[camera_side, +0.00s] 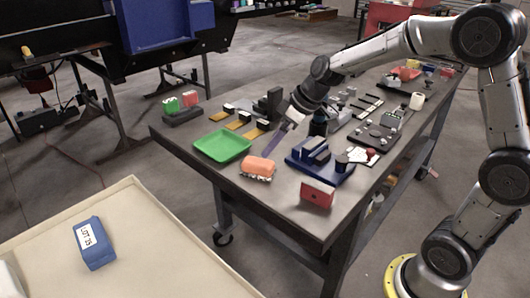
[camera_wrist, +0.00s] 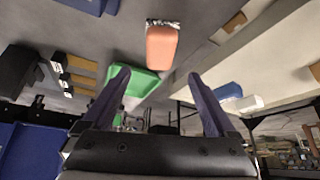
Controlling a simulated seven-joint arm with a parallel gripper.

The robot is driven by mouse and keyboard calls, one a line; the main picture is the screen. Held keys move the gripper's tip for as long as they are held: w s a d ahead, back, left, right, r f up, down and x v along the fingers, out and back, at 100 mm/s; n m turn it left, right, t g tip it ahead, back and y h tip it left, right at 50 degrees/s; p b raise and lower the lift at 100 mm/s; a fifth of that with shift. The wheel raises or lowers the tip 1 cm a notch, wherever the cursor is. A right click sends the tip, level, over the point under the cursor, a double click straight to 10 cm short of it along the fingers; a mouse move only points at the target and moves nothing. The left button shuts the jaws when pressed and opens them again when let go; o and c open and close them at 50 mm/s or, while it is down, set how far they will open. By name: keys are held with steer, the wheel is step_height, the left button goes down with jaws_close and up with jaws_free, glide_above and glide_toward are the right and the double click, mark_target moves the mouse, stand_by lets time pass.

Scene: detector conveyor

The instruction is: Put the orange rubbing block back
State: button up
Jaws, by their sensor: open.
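The orange rubbing block (camera_side: 258,166) lies on the dark workbench (camera_side: 290,215) near its front edge, between the green tray and a blue fixture. Its lower edge looks whitish and crinkled. In the wrist view the block (camera_wrist: 162,46) is at top centre, beyond my fingertips. My gripper (camera_side: 272,148) hangs over the bench, tilted down, just behind the block in the side view. In the wrist view my gripper (camera_wrist: 158,76) has its two purple fingers spread apart with nothing held between them. The green tray (camera_side: 222,145) is left of the block and looks empty.
The blue fixture (camera_side: 320,168) and a red block (camera_side: 317,193) stand right of the orange block. Red and green blocks sit on a dark stand (camera_side: 183,117) at the far left corner. Small parts crowd the bench behind. A blue labelled block (camera_side: 95,243) lies on a separate cream surface.

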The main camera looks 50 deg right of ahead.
steer(key=s+a+r+m, duration=0.15)
steer(key=s+r, duration=0.25)
steer(key=s, duration=0.4)
steer(key=s+a+r+m, duration=0.1)
steer(key=s+a+r, duration=0.15)
steer(key=s, duration=0.55)
steer(key=s+d+f+m+h, duration=0.1)
steer(key=s+m+h, duration=0.1)
steer(key=s, duration=1)
steer(key=shift+d+f, duration=0.3)
steer(key=shift+d, duration=0.1)
